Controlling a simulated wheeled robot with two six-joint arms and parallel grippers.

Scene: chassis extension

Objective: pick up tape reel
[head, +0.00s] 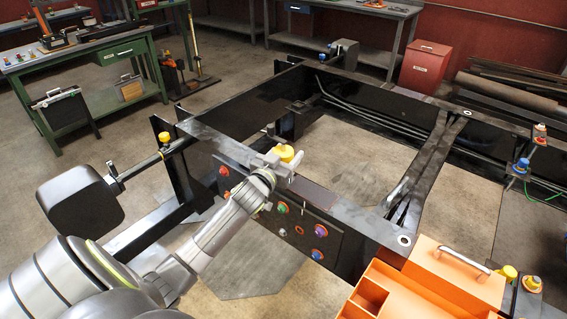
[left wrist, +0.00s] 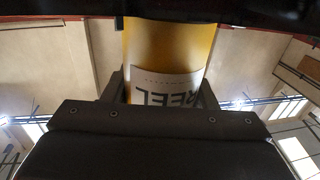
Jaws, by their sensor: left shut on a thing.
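The tape reel (head: 286,153) is yellow and sits at the end of my left arm, over the near beam of the black chassis frame (head: 330,199). My left gripper (head: 282,160) is shut on it. In the left wrist view the reel (left wrist: 168,50) is a yellow cylinder with a white label reading "REEL", upside down in the picture. It lies between the two dark fingers of the gripper (left wrist: 165,88). Whether the reel still touches the beam I cannot tell. My right gripper is not in view.
An orange toolbox (head: 455,272) with open compartments stands at the lower right. A panel with coloured knobs (head: 300,228) is on the chassis side below my gripper. A green workbench (head: 88,65) and a red bin (head: 425,65) stand behind. Bare floor shows inside the frame.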

